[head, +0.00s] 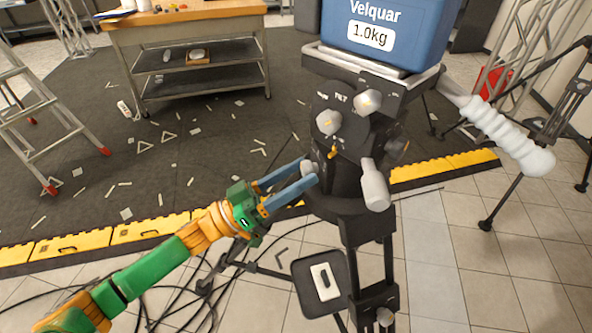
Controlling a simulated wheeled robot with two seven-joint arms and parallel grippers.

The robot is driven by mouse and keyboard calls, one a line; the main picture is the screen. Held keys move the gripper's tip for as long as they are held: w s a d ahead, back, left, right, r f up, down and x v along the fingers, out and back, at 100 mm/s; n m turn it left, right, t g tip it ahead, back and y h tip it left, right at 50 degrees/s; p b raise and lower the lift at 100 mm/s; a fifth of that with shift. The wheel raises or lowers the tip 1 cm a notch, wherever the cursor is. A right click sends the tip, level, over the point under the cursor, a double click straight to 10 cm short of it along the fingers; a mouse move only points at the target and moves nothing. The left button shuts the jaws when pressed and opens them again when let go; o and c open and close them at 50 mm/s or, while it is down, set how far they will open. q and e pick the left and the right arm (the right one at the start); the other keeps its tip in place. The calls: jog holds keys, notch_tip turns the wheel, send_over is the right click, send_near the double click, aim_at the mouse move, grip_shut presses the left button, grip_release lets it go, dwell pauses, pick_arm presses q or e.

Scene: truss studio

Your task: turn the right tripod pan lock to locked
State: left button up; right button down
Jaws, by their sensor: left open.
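The black tripod head (340,150) stands right of centre and carries a blue box marked "Velquar 1.0kg" (385,30). Two pale knobs show on its upper face, a left one (329,122) and a right one (368,101), below small white lettering too small to read surely. A pale lever (375,187) hangs at its front. A small pale knob (307,168) sits on its left side. My left gripper (309,171) is open, its blue fingers reaching to this side knob; whether they touch it I cannot tell. My right gripper is not in view.
A white ribbed handle (510,135) sticks out right of the head. A small tray (322,283) sits low on the tripod. Another black tripod (545,125) stands at right. A ladder (40,110) and a workbench (190,30) are at left. Yellow cable ramps (150,232) and cables cross the floor.

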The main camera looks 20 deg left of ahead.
pick_arm(q)
jog(key=shift+s+a, duration=0.1)
grip_shut()
